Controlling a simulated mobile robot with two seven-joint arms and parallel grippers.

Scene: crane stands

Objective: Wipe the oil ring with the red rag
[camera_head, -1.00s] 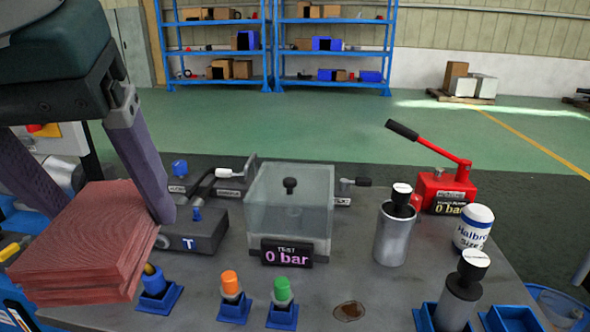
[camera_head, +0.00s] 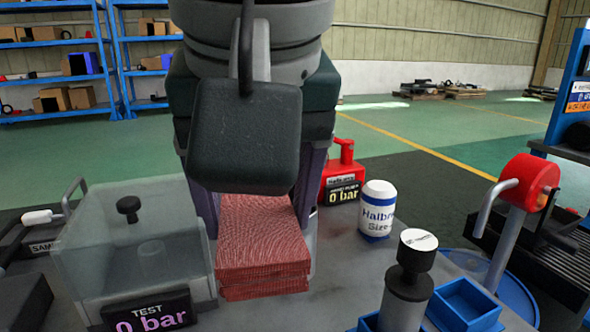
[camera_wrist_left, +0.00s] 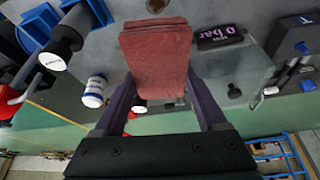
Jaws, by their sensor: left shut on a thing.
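The red rag (camera_head: 262,240) is a thick folded stack in the middle of the head view. My left gripper (camera_head: 262,272) is shut on it, one purple finger along each side. In the left wrist view the rag (camera_wrist_left: 156,45) sits between the fingers of the gripper (camera_wrist_left: 160,78), over the grey bench top. I cannot tell whether the rag touches the bench. The oil ring does not show in the head view. A dark rounded mark (camera_wrist_left: 157,5) at the top edge of the left wrist view may be it, partly cut off. My right gripper is not in view.
A clear test box (camera_head: 130,235) with its display (camera_head: 150,312) stands left of the rag. To the right are a white Halbro container (camera_head: 377,212), a black-knobbed cylinder (camera_head: 408,290) and a blue holder (camera_head: 465,303). A red hand pump (camera_head: 340,172) stands behind.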

